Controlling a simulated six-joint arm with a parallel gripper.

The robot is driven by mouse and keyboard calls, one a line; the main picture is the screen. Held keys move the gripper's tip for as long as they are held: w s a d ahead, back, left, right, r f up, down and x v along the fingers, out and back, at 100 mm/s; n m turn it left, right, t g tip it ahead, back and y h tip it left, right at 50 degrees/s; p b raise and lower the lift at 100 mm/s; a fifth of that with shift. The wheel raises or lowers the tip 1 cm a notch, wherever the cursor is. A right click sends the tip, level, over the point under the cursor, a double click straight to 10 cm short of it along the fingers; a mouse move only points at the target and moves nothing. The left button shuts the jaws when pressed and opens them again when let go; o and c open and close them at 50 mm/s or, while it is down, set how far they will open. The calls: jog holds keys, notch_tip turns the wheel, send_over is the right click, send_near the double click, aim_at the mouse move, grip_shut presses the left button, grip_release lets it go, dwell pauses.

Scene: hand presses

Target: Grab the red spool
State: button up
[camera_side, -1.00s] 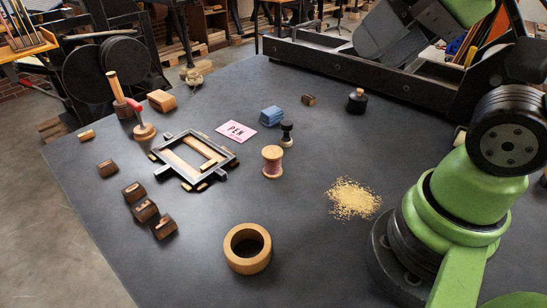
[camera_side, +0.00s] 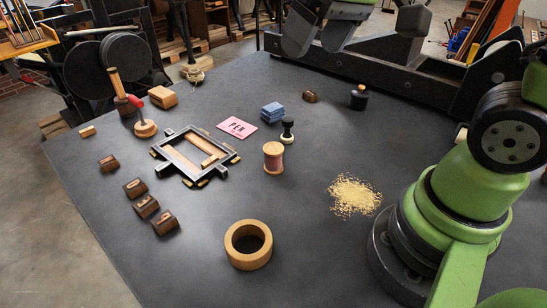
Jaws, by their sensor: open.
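The red spool (camera_side: 273,158) stands upright near the middle of the dark table, with pale wooden ends and dull red thread between them. A small dark-handled stamp (camera_side: 287,131) stands close behind it, to the right. My gripper (camera_side: 357,42) shows at the top edge of the view, its dark grey fingers spread apart and empty. It is well apart from the spool, up and to the right in the picture. Its upper part is cut off by the frame.
A metal frame (camera_side: 193,156) with wooden pieces lies left of the spool. A pink card (camera_side: 237,128) and blue stack (camera_side: 272,113) lie behind it. A wooden ring (camera_side: 248,245) stands in front. Yellow grains (camera_side: 354,196) lie right. A dark bottle (camera_side: 359,98) stands farther back.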

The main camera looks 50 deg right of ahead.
jog(key=w+d+f+n+g, duration=0.1)
jog(key=w+f+n+g, duration=0.2)
jog(key=w+f, duration=0.65)
jog(key=n+g+h, duration=0.1)
send_near(273, 147)
jog(key=f, duration=0.5)
jog(key=shift+w+a+f, duration=0.25)
jog(key=shift+w+a, duration=0.05)
jog(key=shift+a, duration=0.1)
jog(key=shift+s+d+f, duration=0.1)
jog(key=shift+d+f, duration=0.1)
jog(key=shift+f, duration=1.35)
jog(key=shift+s+d+f, duration=0.1)
jog(key=shift+d+f, duration=0.05)
jog(key=shift+f, duration=1.4)
jog(key=c, duration=0.9)
jog(key=shift+c, duration=0.2)
